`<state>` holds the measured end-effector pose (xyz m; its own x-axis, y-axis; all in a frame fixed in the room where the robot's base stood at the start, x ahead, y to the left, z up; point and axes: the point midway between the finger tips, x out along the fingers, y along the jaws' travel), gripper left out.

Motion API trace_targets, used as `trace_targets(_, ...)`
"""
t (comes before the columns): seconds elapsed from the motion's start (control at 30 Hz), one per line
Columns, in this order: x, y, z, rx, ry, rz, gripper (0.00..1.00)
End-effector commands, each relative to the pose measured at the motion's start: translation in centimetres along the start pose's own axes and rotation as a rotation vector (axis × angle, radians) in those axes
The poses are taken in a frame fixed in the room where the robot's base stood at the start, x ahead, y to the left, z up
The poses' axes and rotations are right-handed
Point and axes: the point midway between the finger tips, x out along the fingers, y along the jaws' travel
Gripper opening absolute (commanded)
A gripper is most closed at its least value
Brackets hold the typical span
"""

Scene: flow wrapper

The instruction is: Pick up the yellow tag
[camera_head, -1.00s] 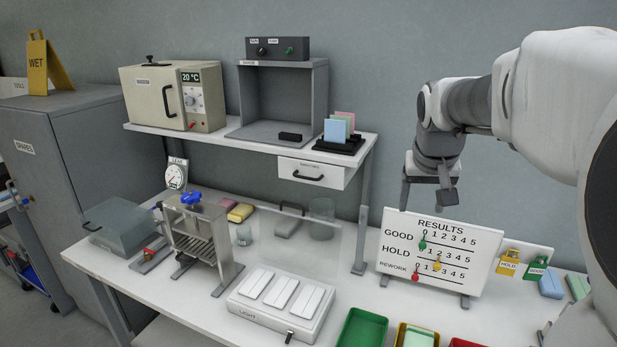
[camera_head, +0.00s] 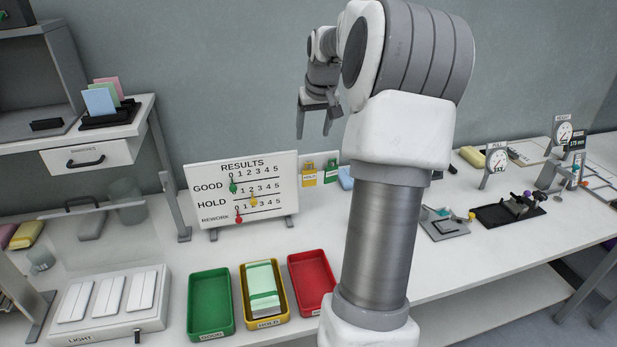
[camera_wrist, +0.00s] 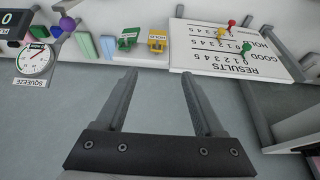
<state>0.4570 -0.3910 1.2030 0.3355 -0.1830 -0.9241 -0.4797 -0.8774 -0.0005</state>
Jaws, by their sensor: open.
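The yellow tag (camera_head: 309,174), marked HOLD, is beside the right edge of the results board in the head view. A green tag (camera_head: 331,169) is just right of it. In the wrist view the yellow tag (camera_wrist: 157,40) shows upside down beyond the fingertips, with the green tag (camera_wrist: 128,39) to its left. My gripper (camera_head: 313,136) is open and empty, pointing down, above the tags in the head picture and apart from them. Its two fingers also show in the wrist view (camera_wrist: 157,76), spread with nothing between them.
The results board (camera_head: 243,191) with coloured pegs stands left of the tags. Green (camera_head: 194,305), yellow (camera_head: 247,304) and red (camera_head: 302,288) trays lie in front. A shelf (camera_head: 146,112) is at left. My arm hides part of the bench. Gauges (camera_head: 497,161) stand at right.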

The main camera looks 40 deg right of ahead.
Motion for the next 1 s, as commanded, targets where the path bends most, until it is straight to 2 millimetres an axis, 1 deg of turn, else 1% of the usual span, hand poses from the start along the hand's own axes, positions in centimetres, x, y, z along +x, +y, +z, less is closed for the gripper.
trace_targets(0.03, 1.3, -0.1, 0.1, -0.001, -0.004, -0.003, 0.70)
trace_targets(0.1, 2.9, -0.1, 0.1, 0.000, -0.003, -0.003, 0.70)
trace_targets(0.2, 5.0, -0.1, 0.1, 0.000, -0.003, -0.003, 0.70)
trace_targets(0.3, 6.8, 0.0, 0.0, -0.001, -0.002, -0.002, 0.70)
trace_targets(0.4, 7.9, 0.0, 0.0, 0.000, 0.000, -0.001, 0.70)
trace_targets(0.57, 8.6, 0.0, 0.0, -0.001, 0.000, 0.000, 0.70)
trace_targets(0.63, 9.3, 0.2, 0.0, -0.001, -0.001, -0.001, 0.70)
trace_targets(0.8, 11.5, 0.7, -0.2, 0.000, -0.002, -0.002, 0.70)
trace_targets(0.9, 12.8, 0.7, -0.2, -0.001, 0.000, -0.002, 0.70)
trace_targets(1.0, 13.5, 0.7, -0.2, -0.001, 0.000, 0.000, 0.70)
